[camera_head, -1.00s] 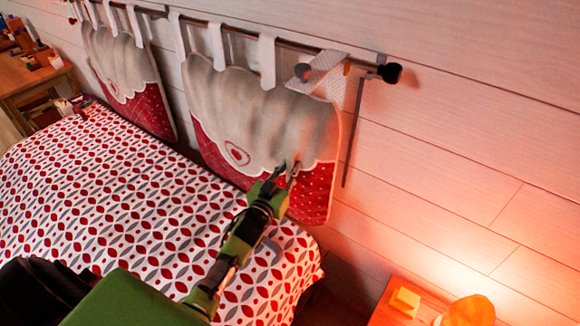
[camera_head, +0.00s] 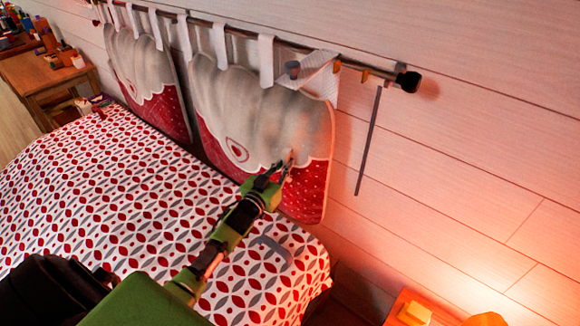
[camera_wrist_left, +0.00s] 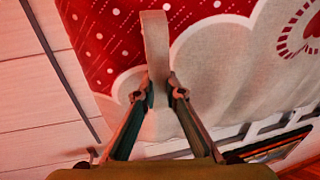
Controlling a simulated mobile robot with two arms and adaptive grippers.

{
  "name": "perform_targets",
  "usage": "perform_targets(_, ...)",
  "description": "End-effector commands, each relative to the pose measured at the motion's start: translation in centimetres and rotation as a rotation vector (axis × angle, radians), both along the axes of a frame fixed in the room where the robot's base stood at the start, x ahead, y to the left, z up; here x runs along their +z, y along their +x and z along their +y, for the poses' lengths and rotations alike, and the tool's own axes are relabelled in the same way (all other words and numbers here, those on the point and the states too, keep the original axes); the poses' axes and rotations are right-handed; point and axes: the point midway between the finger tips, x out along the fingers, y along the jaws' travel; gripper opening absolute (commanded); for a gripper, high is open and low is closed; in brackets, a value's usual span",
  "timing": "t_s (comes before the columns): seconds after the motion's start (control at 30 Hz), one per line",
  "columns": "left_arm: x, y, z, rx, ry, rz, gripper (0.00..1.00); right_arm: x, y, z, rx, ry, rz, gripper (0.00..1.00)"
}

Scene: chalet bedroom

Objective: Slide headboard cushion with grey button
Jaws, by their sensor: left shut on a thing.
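The headboard cushion (camera_head: 250,110) hangs by white fabric loops from a rod. Its top is pale with a scalloped edge and its lower part is dotted red. A grey button (camera_head: 292,68) shows near its top right, by a white flap. My left gripper (camera_head: 284,168) is at the cushion's lower right front, near the pale-red border. In the left wrist view its fingers (camera_wrist_left: 162,95) are closed at the pale cloth (camera_wrist_left: 225,65), with a narrow pale strip (camera_wrist_left: 156,40) rising between them. The exact grip is partly hidden. My right gripper is out of view.
A similar cushion (camera_head: 148,80) hangs to the left on the rod (camera_head: 300,48). A thin dark stick (camera_head: 369,140) hangs near the rod's right end. The patterned bed (camera_head: 110,200) fills the space below. A small table (camera_head: 410,300) stands at lower right.

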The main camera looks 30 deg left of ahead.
Motion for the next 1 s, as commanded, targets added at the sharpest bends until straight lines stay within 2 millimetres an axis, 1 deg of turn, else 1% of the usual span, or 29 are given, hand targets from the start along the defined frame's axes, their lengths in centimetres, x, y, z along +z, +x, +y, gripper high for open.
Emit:
perform_targets(0.1, 0.0, 0.0, -0.1, -0.001, 0.000, 0.001, 0.00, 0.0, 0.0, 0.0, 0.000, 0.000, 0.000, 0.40)
perform_targets(0.13, 0.0, 0.0, -0.1, -0.001, 0.000, 0.001, 0.15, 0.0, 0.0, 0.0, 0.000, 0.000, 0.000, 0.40)
perform_targets(0.17, 0.0, 0.0, -0.1, -0.001, 0.000, 0.001, 0.17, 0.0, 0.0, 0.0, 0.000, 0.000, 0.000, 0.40)
perform_targets(0.47, 0.0, -0.1, -0.1, -0.001, 0.000, 0.001, 0.17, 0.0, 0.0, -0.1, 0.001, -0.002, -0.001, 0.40)
perform_targets(0.57, -0.1, -0.5, -0.2, -0.001, -0.001, 0.001, 0.17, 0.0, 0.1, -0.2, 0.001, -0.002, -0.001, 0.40)
perform_targets(0.67, -0.2, -1.5, -0.2, -0.001, -0.001, 0.002, 0.17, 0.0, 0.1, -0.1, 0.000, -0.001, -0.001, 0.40)
perform_targets(0.77, -0.2, -3.2, -0.4, -0.002, -0.001, 0.003, 0.17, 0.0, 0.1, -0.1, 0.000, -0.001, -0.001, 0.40)
perform_targets(1.0, -0.2, -7.9, -0.6, -0.001, -0.001, 0.003, 0.17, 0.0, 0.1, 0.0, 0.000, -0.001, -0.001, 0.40)
